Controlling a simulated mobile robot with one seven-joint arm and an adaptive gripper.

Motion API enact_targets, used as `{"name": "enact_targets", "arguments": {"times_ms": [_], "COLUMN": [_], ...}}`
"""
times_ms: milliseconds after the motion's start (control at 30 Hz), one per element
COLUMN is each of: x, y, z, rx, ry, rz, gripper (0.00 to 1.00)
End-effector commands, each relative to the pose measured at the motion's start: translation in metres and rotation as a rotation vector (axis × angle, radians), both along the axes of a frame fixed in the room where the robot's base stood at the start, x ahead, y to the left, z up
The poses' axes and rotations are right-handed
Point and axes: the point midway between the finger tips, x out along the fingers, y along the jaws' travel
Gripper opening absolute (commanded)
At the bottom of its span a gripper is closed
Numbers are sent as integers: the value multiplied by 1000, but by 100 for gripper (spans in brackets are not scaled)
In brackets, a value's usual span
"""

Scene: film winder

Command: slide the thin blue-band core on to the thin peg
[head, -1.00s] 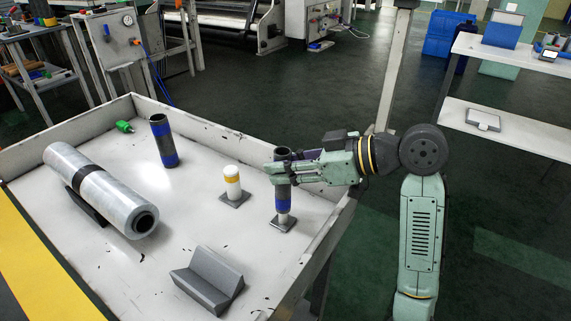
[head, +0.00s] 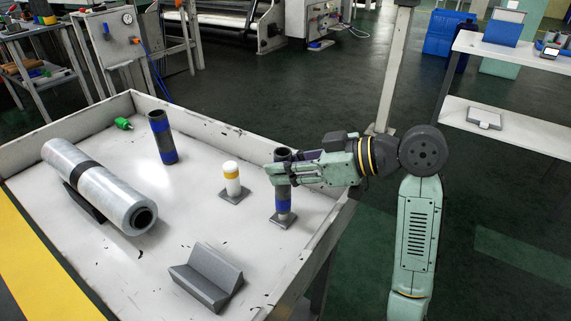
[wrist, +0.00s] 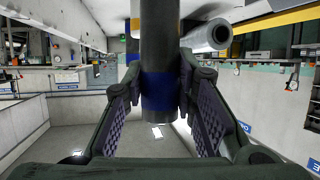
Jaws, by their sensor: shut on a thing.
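My gripper (head: 280,173) is shut on the thin blue-band core (head: 283,195), a dark upright tube with a blue band low on it. In the wrist view the core (wrist: 160,95) stands between the two fingers. Below the core, a short pale piece of the thin peg (head: 283,215) shows above its square grey base. The core is in line over the peg and appears to be around its upper part, which is hidden. The core's lower end is a little above the base.
A short white peg with a yellow band (head: 231,175) stands to the left. A film roll (head: 100,185) lies at the left, and a grey V-block (head: 207,277) sits in front. The tray's raised wall (head: 322,243) is close on the right.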

Motion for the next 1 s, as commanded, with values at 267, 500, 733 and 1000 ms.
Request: {"name": "enact_targets", "arguments": {"times_ms": [267,500,733,1000], "x": [0,0,0,0], "y": [0,0,0,0], "z": [-11,-20,-22,-22], "rx": [0,0,-1,0], "ry": [0,0,1,0], "rz": [0,1,1,1], "gripper": [0,0,32,49]}}
